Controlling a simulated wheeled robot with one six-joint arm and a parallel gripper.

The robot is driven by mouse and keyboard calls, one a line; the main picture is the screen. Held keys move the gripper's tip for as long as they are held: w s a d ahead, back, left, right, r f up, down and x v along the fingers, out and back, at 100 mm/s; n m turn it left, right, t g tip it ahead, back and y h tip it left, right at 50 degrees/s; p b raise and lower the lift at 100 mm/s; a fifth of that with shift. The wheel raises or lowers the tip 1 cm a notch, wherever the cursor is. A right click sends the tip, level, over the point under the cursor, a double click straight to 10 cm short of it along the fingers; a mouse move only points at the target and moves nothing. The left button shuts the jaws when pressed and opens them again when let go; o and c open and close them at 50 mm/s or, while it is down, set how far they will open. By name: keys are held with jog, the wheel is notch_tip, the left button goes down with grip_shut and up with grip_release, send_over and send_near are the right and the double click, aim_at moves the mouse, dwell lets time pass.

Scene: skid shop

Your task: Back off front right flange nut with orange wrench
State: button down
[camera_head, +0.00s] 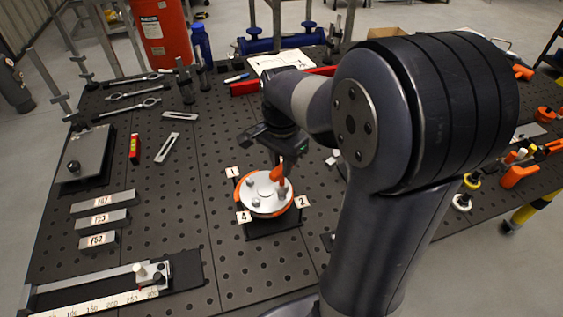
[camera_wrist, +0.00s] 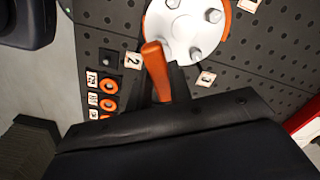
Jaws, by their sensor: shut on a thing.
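The round flange (camera_head: 263,203) has a silver face, an orange rim and several raised nuts, and sits on a dark plate on the bench. My gripper (camera_head: 284,158) is above its back right part, shut on the orange wrench (camera_head: 277,173). The wrench reaches down close to the right-hand nut (camera_head: 282,191), beside tag 2 (camera_head: 302,201); I cannot tell whether it is seated on it. A nut (camera_wrist: 196,53) shows there clear of the wrench.
Tag 1 (camera_head: 232,171) and tag 4 (camera_head: 243,216) stand at the flange's left side. Numbered grey blocks (camera_head: 104,201) and a ruled slide gauge (camera_head: 110,290) lie left. A red cylinder (camera_head: 163,35) and a blue bottle (camera_head: 201,42) are at the back. My arm hides bench to the right.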

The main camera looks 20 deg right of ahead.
jog(key=shift+f+b, duration=0.8)
jog(key=shift+f, duration=0.4)
jog(key=shift+n, duration=1.7)
jog(key=shift+n, duration=0.4)
jog(key=shift+n+p, duration=0.4)
jog(key=shift+n, duration=0.9)
